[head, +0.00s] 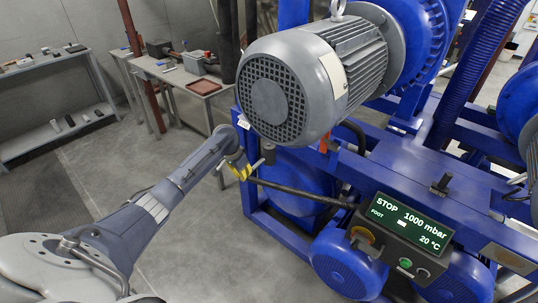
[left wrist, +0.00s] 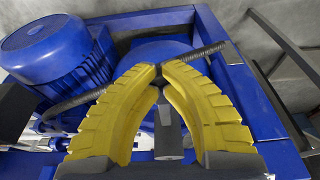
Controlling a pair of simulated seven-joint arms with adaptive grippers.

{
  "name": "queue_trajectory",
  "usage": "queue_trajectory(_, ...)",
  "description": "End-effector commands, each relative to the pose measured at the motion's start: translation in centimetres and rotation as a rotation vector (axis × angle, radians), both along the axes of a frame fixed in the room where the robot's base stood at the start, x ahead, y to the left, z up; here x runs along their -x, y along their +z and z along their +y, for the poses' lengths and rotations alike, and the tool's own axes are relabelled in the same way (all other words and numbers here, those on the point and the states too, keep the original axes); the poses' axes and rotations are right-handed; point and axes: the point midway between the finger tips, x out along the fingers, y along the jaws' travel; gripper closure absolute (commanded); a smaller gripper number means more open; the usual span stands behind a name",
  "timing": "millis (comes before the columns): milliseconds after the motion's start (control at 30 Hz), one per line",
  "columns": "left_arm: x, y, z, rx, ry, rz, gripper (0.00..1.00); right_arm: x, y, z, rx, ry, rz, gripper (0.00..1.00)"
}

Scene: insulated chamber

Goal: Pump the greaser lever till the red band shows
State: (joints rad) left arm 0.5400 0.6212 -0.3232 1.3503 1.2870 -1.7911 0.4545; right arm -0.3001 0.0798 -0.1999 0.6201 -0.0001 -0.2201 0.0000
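My left gripper (head: 243,170), with yellow fingers, reaches to the left side of the blue machine. In the left wrist view its fingertips (left wrist: 160,72) come together on a small dark piece, which looks like the end of the greaser lever. A thin dark ribbed rod (left wrist: 205,50) runs across behind the fingertips. A grey cylinder with a dark neck (left wrist: 168,135) shows between the fingers. In the head view a dark bar (head: 305,193) runs right from the gripper towards the control panel. I cannot make out a red band. My right gripper is in neither view.
The grey motor (head: 290,85) hangs just above the gripper. The blue frame (head: 250,200) is close beside it. The control panel (head: 405,228) reads STOP, 1000 mbar, 20 °C. Benches (head: 190,72) stand behind at the left; the floor between is clear.

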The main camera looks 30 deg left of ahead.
Motion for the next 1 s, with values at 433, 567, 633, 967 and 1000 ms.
queue_trajectory(433,-0.4,-1.7,-0.1,0.001,0.001,0.000,1.00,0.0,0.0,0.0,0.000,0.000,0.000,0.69)
queue_trajectory(567,-0.5,-2.2,-0.2,0.001,0.000,0.000,1.00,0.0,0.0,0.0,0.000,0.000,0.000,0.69)
queue_trajectory(633,-0.6,-2.4,-0.2,0.002,0.000,0.001,1.00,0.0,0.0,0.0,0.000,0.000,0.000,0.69)
queue_trajectory(967,-0.9,-3.6,-0.3,0.002,-0.001,0.000,1.00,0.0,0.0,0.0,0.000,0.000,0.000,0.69)
queue_trajectory(1000,-0.9,-3.8,-0.3,0.002,-0.001,0.001,1.00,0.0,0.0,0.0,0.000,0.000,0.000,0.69)
